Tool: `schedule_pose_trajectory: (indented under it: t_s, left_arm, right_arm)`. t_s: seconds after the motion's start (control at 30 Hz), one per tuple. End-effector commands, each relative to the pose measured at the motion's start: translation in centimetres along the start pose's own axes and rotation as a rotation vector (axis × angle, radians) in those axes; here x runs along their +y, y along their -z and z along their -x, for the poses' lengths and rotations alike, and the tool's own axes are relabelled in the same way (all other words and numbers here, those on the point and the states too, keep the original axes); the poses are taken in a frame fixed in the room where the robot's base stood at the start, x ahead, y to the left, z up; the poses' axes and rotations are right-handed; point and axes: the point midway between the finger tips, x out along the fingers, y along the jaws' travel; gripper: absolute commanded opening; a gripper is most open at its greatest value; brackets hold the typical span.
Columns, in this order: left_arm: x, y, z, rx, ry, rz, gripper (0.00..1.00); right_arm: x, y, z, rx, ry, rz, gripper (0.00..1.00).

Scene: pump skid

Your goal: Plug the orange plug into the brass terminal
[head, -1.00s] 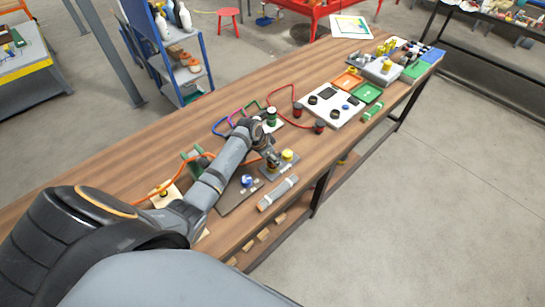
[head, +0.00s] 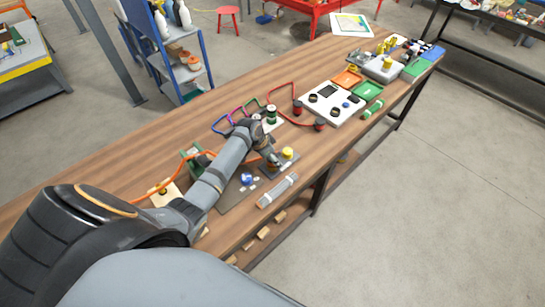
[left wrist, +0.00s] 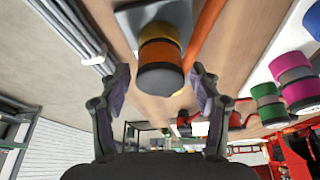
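The orange plug (left wrist: 160,53), an orange band with a black end, stands between the fingers of my left gripper (left wrist: 157,82) in the left wrist view. The fingers are spread, with a gap on each side of the plug. A yellow-gold ring (left wrist: 160,31), seemingly the brass terminal, shows directly behind the orange band, above a grey plate (left wrist: 125,18). The plug looks in line with it, but I cannot tell how deep it sits. My right gripper is not in view.
An orange cable (left wrist: 205,30) runs close beside the plug. Grey rods (head: 277,190) lie near the bench's front edge. Coloured wire loops (head: 236,116) and a white panel (head: 333,104) lie beyond the gripper. The bench is bare along the back left.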

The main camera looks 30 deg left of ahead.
Motion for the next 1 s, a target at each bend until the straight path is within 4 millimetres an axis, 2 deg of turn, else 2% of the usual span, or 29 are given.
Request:
schedule_pose_trajectory:
  t_s: [0.37, 0.47, 0.8, 1.0]
  left_arm:
    - [-0.1, 0.0, 0.5, 0.000, 0.001, 0.000, 0.70]
    - [-0.1, -0.1, 2.0, 0.000, 0.003, -0.002, 0.70]
    - [-0.1, -0.1, 9.9, 0.000, 0.005, -0.003, 0.70]
    - [0.0, 0.0, 11.9, 0.000, 0.001, -0.001, 0.70]
  right_arm:
    - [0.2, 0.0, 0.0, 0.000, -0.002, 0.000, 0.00]
    - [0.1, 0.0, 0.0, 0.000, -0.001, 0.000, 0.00]
    - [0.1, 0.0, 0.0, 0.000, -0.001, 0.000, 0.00]
    - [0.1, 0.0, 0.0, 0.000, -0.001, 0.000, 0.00]
